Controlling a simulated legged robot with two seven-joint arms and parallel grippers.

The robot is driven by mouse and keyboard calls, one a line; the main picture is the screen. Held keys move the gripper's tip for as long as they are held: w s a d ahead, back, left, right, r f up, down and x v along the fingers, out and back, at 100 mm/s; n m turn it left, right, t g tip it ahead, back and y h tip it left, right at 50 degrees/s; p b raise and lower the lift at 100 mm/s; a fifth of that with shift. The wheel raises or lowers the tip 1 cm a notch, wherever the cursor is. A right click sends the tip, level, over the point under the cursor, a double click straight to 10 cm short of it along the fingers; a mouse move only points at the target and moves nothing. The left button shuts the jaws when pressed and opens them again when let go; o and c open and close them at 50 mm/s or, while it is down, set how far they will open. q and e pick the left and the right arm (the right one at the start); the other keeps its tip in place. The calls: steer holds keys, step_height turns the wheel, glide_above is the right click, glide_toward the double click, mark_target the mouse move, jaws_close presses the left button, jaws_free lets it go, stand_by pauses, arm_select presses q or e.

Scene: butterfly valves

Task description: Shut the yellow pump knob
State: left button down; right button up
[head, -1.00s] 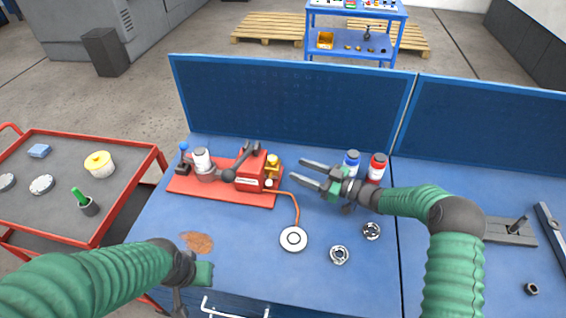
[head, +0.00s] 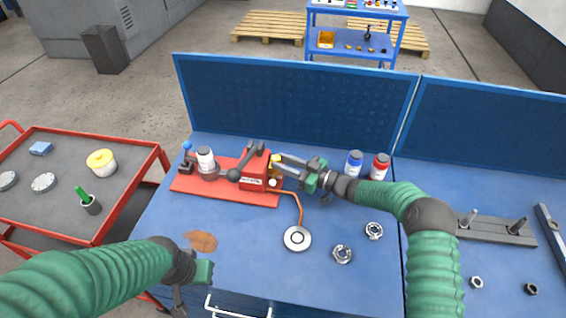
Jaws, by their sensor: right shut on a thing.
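The red pump (head: 254,171) sits on a red base plate (head: 226,187) on the blue workbench, with a black lever on top. The yellow pump knob (head: 276,160) is on the pump's right side, partly hidden by my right gripper's fingers. My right gripper (head: 280,166) comes in from the right, its fingers closed on the yellow knob. My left gripper (head: 190,292) is low at the bench's front left edge, pointing down and away from the pump; its fingers are too unclear to judge.
An orange hose runs to a round white disc (head: 297,238). Metal nuts (head: 342,253) lie on the bench. Blue-capped (head: 354,164) and red-capped (head: 380,167) bottles stand close behind my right wrist. A red cart (head: 75,190) is at left.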

steer(key=shift+r+m+t+p, duration=0.3)
steer(key=shift+t+p, duration=0.1)
jaws_close()
steer(key=shift+s+m+t+h+p, duration=0.15)
steer(key=shift+m+t+h+p, duration=0.15)
steer(key=shift+m+t+h, duration=0.25)
steer(key=m+t+h, duration=0.2)
steer(key=shift+s+a+f+t+h, duration=0.15)
steer(key=shift+a+t+h, duration=0.2)
steer(key=shift+a, duration=0.05)
steer(key=shift+d+m+t+h, duration=0.1)
steer(key=shift+m+t+h, duration=0.3)
steer(key=shift+m+h, duration=0.1)
steer(key=o, duration=1)
jaws_free()
steer(key=shift+f, duration=0.1)
steer(key=shift+o, duration=0.2)
steer(key=shift+s+f, duration=0.1)
steer(key=shift+n+g+y, duration=0.3)
steer(key=shift+n+y, duration=0.05)
steer(key=shift+y, duration=0.05)
